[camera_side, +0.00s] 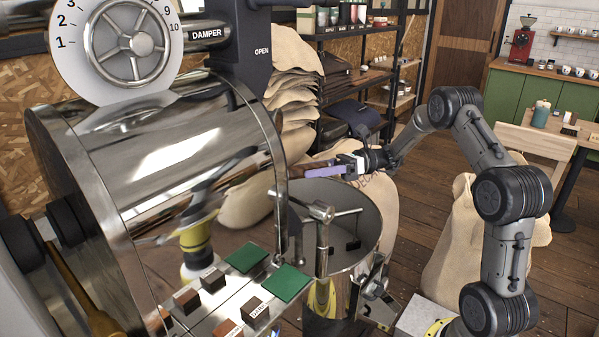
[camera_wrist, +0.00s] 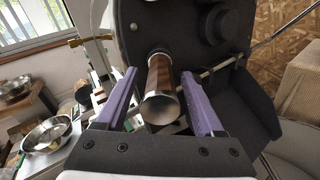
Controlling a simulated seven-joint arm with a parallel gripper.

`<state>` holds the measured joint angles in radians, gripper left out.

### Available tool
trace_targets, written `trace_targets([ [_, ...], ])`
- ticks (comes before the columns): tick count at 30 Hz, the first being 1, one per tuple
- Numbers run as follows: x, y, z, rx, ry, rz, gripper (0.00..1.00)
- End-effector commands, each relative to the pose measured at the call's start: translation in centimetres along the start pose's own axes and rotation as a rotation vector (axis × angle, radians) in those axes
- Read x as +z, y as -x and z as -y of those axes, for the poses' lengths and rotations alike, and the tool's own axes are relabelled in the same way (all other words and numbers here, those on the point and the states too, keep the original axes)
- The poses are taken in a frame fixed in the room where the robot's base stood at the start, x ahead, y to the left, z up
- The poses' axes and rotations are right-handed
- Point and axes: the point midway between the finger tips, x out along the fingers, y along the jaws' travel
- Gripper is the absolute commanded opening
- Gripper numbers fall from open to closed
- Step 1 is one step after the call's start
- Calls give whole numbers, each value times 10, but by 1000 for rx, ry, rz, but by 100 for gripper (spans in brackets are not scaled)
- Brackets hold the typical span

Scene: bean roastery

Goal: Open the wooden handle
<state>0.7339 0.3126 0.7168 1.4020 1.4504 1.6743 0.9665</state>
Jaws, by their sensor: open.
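The wooden handle (camera_wrist: 160,85) shows in the wrist view as a brown wooden grip with a pale metal end cap, pointing toward the camera from the dark front of the roaster (camera_wrist: 190,35). My gripper (camera_wrist: 158,75) is open, with one purple finger on each side of the handle. Small gaps show between the fingers and the handle. In the side view my gripper (camera_side: 322,172) reaches leftward to the front of the shiny drum (camera_side: 185,150). A brown piece of the handle (camera_side: 318,166) shows there beside the purple finger, which hides much of it.
A round metal cooling bin (camera_side: 350,225) with a stirring arm stands below my gripper. A steel ledge with green cards (camera_side: 287,283) and small labelled blocks lies in front. Burlap sacks (camera_side: 290,100) are stacked behind. Metal bowls (camera_wrist: 46,135) sit at the left in the wrist view.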

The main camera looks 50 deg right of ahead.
Motion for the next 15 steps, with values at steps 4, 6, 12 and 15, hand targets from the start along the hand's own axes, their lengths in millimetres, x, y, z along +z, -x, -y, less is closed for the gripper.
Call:
trace_targets([
  [4,0,-20,0,2,1,-1,70],
  [6,1,-26,0,1,1,0,70],
  [12,0,-32,0,-1,1,-1,70],
  [15,0,-32,0,-1,1,0,70],
])
